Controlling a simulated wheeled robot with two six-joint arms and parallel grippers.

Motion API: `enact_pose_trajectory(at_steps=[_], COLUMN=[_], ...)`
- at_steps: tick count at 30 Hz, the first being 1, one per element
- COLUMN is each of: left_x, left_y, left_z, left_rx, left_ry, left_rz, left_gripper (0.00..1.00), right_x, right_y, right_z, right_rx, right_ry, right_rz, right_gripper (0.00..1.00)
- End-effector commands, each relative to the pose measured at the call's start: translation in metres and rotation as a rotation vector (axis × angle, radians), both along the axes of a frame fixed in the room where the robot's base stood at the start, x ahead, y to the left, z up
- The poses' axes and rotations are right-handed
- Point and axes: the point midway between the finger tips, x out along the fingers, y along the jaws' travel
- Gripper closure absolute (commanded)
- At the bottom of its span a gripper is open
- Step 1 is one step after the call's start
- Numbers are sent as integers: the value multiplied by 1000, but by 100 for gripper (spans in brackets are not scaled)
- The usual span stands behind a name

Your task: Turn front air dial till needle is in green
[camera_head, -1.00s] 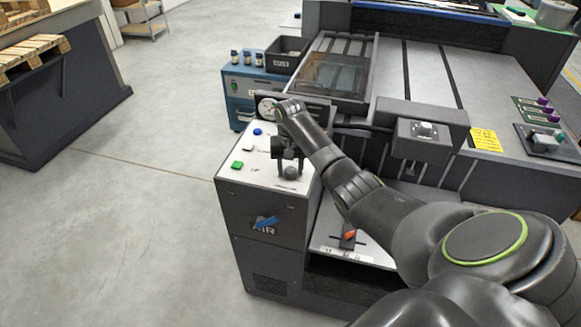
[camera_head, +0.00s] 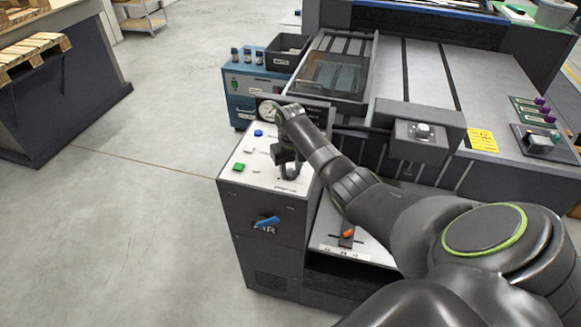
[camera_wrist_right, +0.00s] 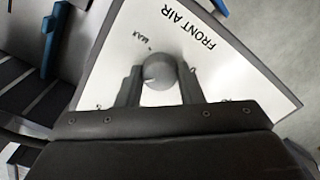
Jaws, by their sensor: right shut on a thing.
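The front air dial (camera_wrist_right: 158,72) is a round grey knob on the white panel (camera_head: 262,165) of the dark cabinet, beside the printed words FRONT AIR. My right gripper (camera_head: 289,167) points down at the panel. In the right wrist view its two fingers stand on either side of the dial, and it is shut on it. The gauge (camera_head: 267,110) has a round white face at the panel's back edge. It is partly hidden by my right arm, and its needle and green zone are too small to read. My left gripper is not in view.
A green button (camera_head: 238,167) and a blue button (camera_head: 258,133) sit on the panel left of my gripper. An orange-handled lever (camera_head: 348,234) is on a lower shelf to the right. The floor at left is clear.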

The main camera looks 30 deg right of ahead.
Motion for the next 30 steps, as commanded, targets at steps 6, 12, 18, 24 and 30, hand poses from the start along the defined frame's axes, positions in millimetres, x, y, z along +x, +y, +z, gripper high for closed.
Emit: enact_pose_trajectory(at_steps=[6,12,18,24,30], left_x=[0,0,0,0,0], left_y=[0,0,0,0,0], left_z=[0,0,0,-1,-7], left_rx=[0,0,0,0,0], left_ry=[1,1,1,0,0], left_rz=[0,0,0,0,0], left_gripper=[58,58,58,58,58], right_x=[1,1,0,2,2], right_y=[0,0,0,0,-1], right_z=[1,1,0,11,49], right_rx=[-2,-1,0,-1,-2], right_ry=[-3,-3,-2,-5,-8], right_rz=[-1,-2,-3,-2,-2], right_gripper=[89,45,45,45,45])
